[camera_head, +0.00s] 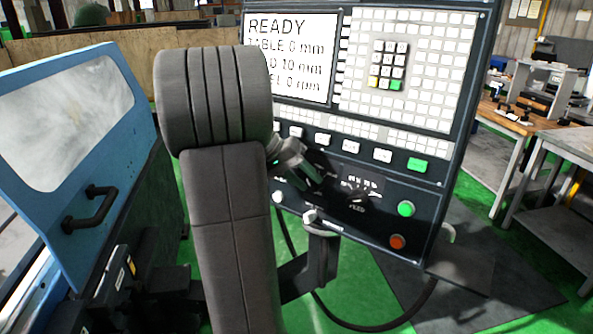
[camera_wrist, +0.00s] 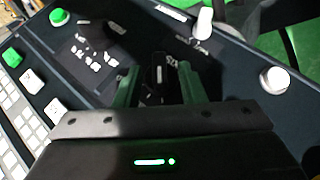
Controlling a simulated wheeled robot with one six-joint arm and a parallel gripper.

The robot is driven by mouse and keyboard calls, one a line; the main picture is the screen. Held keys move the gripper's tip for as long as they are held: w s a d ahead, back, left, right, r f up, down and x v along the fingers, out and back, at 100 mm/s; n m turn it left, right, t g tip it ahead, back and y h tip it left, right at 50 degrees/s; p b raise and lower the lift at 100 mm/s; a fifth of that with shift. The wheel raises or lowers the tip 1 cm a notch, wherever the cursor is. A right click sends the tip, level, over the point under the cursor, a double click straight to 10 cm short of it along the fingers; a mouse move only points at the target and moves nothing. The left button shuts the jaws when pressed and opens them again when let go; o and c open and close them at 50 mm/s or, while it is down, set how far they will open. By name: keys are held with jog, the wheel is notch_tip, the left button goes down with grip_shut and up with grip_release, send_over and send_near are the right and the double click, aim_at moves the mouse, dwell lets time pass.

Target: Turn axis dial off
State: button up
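The control panel (camera_head: 385,225) stands ahead, with a dark lower strip of dials and buttons. My gripper (camera_head: 318,182) is at that strip, left of the feed dial (camera_head: 357,193). In the wrist view my gripper (camera_wrist: 159,88) has its two green-sided fingers apart. Between them is a black dial (camera_wrist: 158,75) with white marks, which I take to be the axis dial. The fingers straddle it, and I see no clear contact. Small white lettering lies beside it, too small to read. In the head view my gripper and arm hide this dial.
The feed dial also shows in the wrist view (camera_wrist: 95,36). A white switch (camera_wrist: 204,22) and a white knob (camera_wrist: 273,80) are on the other side. A green button (camera_head: 406,208) and a red button (camera_head: 397,242) sit at the right. The screen (camera_head: 290,55) reads READY. A blue machine door (camera_head: 125,120) stands left.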

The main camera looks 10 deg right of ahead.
jog(key=b+v, duration=0.1)
jog(key=v, duration=1.2)
jog(key=shift+r, duration=0.25)
jog(key=shift+a, duration=0.15)
jog(key=p+x, duration=0.1)
jog(key=x, duration=1.3)
jog(key=shift+a, duration=0.1)
